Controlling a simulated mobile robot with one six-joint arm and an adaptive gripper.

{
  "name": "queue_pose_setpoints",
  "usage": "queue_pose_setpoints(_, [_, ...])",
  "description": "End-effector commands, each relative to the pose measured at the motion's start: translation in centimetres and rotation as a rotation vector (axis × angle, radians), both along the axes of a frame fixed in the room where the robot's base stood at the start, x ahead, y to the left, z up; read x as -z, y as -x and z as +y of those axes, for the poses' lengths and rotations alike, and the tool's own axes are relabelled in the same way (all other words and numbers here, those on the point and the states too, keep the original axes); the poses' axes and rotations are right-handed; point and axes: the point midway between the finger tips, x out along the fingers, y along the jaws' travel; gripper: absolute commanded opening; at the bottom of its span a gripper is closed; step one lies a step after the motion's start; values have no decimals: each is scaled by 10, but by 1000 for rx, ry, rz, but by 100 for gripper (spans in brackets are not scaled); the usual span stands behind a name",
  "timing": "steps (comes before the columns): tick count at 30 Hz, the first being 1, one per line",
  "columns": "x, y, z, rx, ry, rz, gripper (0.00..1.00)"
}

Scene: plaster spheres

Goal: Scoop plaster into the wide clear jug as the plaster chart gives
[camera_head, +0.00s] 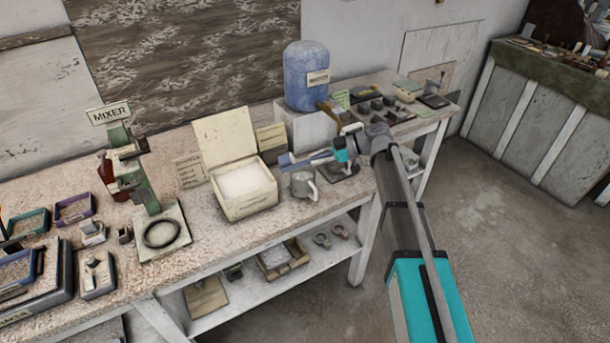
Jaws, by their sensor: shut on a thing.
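My gripper (339,154) is shut on a long blue tool, which looks like a scoop (297,161). The tool points left, above the bench and near the right edge of the plaster box. The open box (249,206) holds white plaster (243,182), and its lid stands up behind. A greyish jug with a handle (303,187) stands upright just right of the box, below the tool. I cannot tell whether it is the wide clear jug, or what is inside it. Cards with small writing stand left (190,170) and right (271,138) of the lid; neither is readable.
A green mixer (137,165) with a black ring on its base stands left of the box. Trays and small items crowd the bench's left end. A blue water container (306,76) stands behind my gripper. A side table (425,112) holds small items.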

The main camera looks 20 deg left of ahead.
Motion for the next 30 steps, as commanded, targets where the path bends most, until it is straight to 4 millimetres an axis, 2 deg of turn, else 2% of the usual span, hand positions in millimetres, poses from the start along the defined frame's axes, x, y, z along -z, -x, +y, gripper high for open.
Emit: queue_pose_setpoints(30, [5, -1, -3, 0, -56, 21, 0])
